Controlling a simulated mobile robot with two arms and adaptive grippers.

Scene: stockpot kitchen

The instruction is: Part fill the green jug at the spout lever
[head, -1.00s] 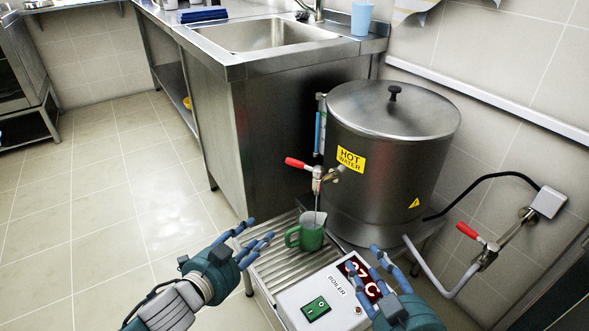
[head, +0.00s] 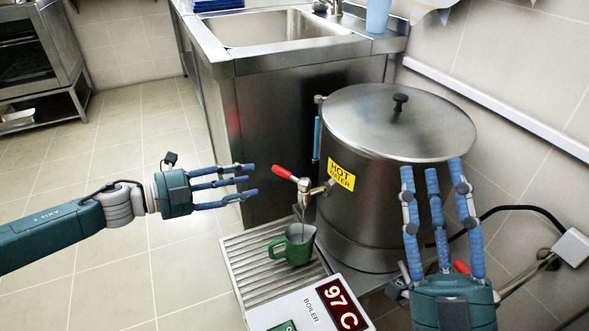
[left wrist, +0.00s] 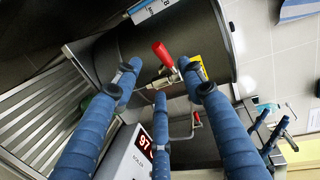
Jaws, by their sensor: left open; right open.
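The green jug (head: 293,246) stands upright on the slatted drip tray (head: 248,277), under the spout (head: 304,190) of the hot water boiler (head: 385,185). Its handle points left. The red spout lever (head: 284,172) points left and slightly up; it also shows in the left wrist view (left wrist: 163,54). A thin pale line runs down from the spout towards the jug; I cannot tell whether water flows. My left gripper (head: 252,185) is open and empty, its fingers pointing right, just left of the lever and apart from it. My right gripper (head: 436,175) is open and empty, fingers up, before the boiler's right side.
The boiler's control box (head: 308,310) reads 97 C in front of the tray. A steel sink unit (head: 265,125) stands behind, with a blue cup (head: 378,15) at its corner. A second red-handled valve (head: 461,267) is at right, partly hidden. The floor at left is clear.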

